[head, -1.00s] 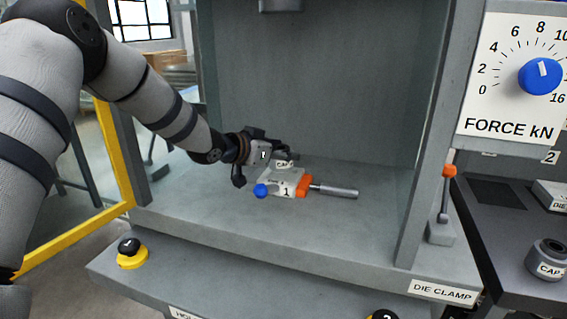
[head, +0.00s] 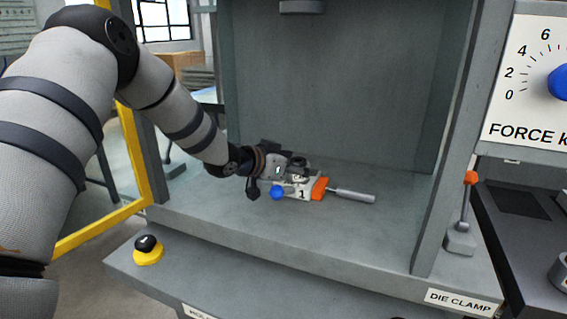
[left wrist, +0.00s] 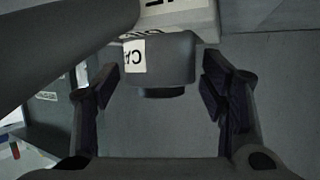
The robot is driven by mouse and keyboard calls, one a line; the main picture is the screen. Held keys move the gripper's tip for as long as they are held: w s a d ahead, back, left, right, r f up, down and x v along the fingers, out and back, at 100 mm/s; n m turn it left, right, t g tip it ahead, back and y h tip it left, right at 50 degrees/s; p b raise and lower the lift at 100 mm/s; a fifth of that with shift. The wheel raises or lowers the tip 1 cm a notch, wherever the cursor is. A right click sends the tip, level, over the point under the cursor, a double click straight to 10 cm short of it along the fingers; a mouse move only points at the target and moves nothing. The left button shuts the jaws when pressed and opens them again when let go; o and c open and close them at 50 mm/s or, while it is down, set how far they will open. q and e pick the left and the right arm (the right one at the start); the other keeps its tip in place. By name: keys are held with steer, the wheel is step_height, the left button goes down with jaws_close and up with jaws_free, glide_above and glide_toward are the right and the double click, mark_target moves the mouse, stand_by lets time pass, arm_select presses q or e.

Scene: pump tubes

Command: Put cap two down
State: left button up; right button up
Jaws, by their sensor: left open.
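A grey cap (left wrist: 165,58) with a white label, of which only "CA" reads, is between the fingers of my left gripper (left wrist: 160,85) in the left wrist view. The fingers are open, with a gap on both sides of the cap. In the head view the cap (head: 298,161) appears at the light die marked 1 (head: 312,192), and my left gripper (head: 287,163) is at its left side. Whether the cap rests fully on the die is hard to tell. The cap's number is not readable. My right gripper is not in view.
The die has a blue knob (head: 277,192), an orange block (head: 319,188) and a metal handle (head: 354,196) on the press bed. A press ram (head: 302,6) hangs above. An orange-tipped lever (head: 469,178) stands right. The bed's right part is clear.

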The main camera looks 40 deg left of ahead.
arm_select(q)
steer(key=s+r, duration=0.2)
steer(key=s+r+p, duration=0.1)
steer(key=s, duration=0.1)
steer(key=shift+a+r, duration=0.2)
steer(key=shift+a, duration=0.15)
steer(key=f+v, duration=0.1)
steer(key=v, duration=0.5)
steer(key=shift+s, duration=0.35)
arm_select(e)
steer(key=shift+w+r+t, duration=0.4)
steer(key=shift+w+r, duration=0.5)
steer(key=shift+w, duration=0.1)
arm_select(q)
steer(key=shift+a, duration=0.1)
